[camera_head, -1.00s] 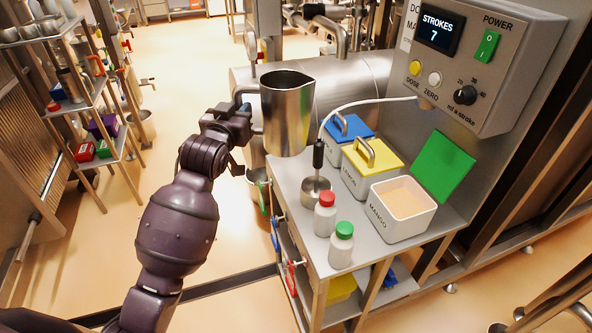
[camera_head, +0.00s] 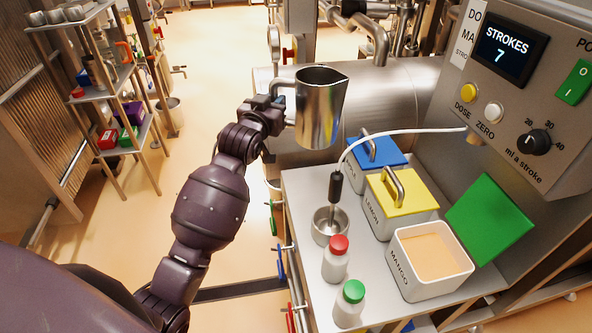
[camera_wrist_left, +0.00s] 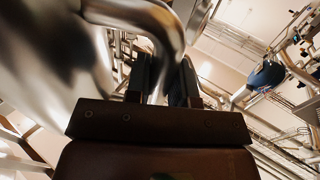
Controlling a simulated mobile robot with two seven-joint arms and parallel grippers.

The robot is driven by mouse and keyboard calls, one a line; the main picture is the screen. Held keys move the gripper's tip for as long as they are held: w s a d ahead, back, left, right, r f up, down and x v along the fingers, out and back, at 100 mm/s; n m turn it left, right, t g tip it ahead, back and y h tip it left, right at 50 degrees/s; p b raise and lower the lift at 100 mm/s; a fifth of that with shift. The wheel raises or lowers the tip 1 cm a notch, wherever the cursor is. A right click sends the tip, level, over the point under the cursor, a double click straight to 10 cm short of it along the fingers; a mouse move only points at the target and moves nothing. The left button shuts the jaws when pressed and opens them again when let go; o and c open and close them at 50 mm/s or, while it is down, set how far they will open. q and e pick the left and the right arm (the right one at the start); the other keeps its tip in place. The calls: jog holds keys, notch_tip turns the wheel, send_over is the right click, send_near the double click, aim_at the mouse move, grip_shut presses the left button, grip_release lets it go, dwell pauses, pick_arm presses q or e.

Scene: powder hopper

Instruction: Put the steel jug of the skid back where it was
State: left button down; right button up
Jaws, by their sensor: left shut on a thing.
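The steel jug (camera_head: 320,108) is upright in the air at the far left corner of the skid's steel top (camera_head: 300,190) in the head view. My left gripper (camera_head: 276,104) is at the jug's left side, shut on its handle. In the left wrist view the curved handle (camera_wrist_left: 150,22) runs between the two fingers (camera_wrist_left: 163,80), and the jug's blurred body (camera_wrist_left: 38,60) fills the left side. The head view does not clearly show how far the jug's base is above the surface. My right gripper is not in view.
Blue-lidded (camera_head: 378,150), yellow-lidded lemon (camera_head: 400,205) and open mango (camera_head: 430,257) tubs stand on the top. A small steel cup (camera_head: 328,226) with a black-handled tool (camera_head: 335,187), a red-capped bottle (camera_head: 336,262) and a green-capped bottle (camera_head: 350,307) stand nearer. A control box (camera_head: 525,85) overhangs the right.

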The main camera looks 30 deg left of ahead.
pick_arm(q)
notch_tip(320, 180, down, 18)
jog(key=b, duration=0.3)
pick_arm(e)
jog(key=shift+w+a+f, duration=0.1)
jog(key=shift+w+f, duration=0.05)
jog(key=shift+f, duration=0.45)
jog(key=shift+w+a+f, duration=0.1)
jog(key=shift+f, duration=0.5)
pick_arm(q)
jog(key=shift+f, duration=0.15)
jog(key=c, duration=1)
grip_release()
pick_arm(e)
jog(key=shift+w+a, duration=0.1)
